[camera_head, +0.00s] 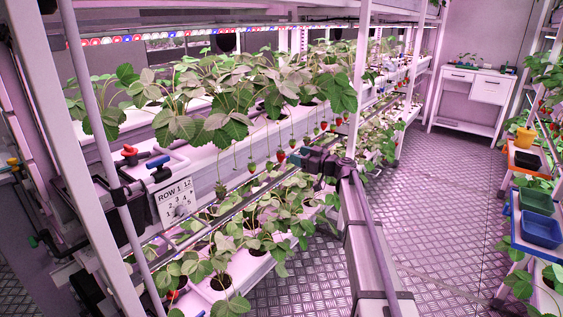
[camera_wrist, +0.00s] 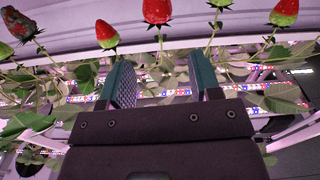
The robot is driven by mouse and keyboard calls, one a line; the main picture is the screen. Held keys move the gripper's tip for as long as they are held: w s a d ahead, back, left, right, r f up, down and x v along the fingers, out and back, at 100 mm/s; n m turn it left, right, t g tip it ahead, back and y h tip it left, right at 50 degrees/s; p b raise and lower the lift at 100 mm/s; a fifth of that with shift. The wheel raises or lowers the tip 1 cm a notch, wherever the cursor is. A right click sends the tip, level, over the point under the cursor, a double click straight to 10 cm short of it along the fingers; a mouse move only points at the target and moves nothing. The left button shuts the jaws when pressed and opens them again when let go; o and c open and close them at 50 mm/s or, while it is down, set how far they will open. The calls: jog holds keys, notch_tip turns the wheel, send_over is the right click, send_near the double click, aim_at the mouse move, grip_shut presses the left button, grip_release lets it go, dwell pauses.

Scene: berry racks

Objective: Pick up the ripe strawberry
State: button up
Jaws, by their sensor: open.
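The ripe strawberry (camera_wrist: 157,11) is red all over and shows at the top middle of the wrist view, cut by the frame's edge. The picture is upside down, with stems running downward. My gripper (camera_wrist: 162,75) is open and empty. The strawberry lies beyond the fingertips, in line with the gap, not between them. In the head view a red strawberry (camera_head: 281,157) hangs just left of my gripper (camera_head: 294,158); the fingers are too small there to make out.
In the wrist view, partly green strawberries (camera_wrist: 106,34) and (camera_wrist: 284,13) hang either side; a dark, blemished one (camera_wrist: 18,24) is far left. Leaves and stems lie behind the fingers. A white growing gutter (camera_head: 205,160) runs along the rack. The aisle floor (camera_head: 440,200) is clear.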

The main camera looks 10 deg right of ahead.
aim_at(281, 153)
jog(key=x, duration=1)
jog(key=shift+w+a, duration=0.2)
jog(key=shift+w, duration=0.15)
jog(key=c, duration=0.7)
